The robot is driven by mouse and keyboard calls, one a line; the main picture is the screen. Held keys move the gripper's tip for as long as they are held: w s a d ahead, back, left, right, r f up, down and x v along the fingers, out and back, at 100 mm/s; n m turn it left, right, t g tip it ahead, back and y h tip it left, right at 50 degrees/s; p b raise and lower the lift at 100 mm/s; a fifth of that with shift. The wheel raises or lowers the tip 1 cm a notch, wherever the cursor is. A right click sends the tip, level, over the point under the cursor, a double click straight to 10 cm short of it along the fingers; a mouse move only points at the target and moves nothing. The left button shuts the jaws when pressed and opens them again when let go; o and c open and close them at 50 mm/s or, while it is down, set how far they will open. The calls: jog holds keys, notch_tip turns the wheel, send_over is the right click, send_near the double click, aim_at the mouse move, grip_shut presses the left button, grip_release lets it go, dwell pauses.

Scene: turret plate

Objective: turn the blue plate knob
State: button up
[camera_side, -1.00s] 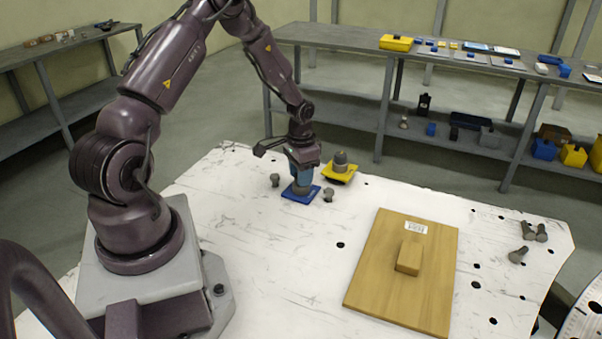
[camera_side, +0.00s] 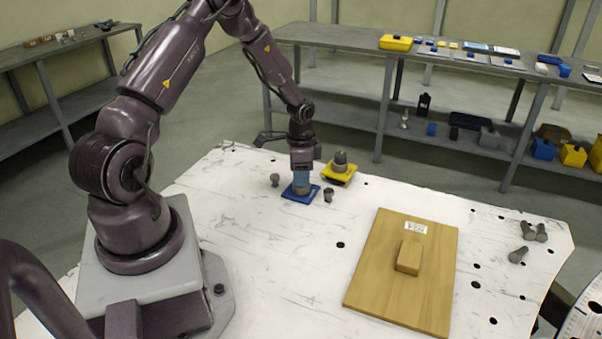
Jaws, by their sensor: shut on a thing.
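The blue plate (camera_side: 312,197) lies flat on the white table near its back edge. Its grey knob (camera_side: 301,190) stands on the plate and is partly hidden by my gripper. My gripper (camera_side: 302,183) points straight down over the blue plate, shut on the knob. The knob's turn angle cannot be told from this view.
A yellow plate with a grey knob (camera_side: 340,163) stands just behind and to the right. A wooden board (camera_side: 390,290) with a block (camera_side: 409,257) lies front right. The table between is clear.

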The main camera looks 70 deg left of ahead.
jog(key=o, duration=0.9)
jog(key=shift+o, duration=0.2)
notch_tip(320, 180, up, 13)
jog(key=s+d+r+n+t, duration=0.2)
jog(key=s+d+r, duration=0.5)
jog(key=d+r, duration=0.2)
jog(key=s+d+r+n+t, duration=0.1)
jog(key=s+d+r+t, duration=0.2)
jog(key=s+d+r, duration=0.5)
jog(key=d+r, duration=0.1)
jog(key=d, duration=0.4)
jog(key=shift+d+r+n+t, duration=0.15)
jog(key=shift+d+n+t, duration=0.15)
jog(key=shift+d+n, duration=0.1)
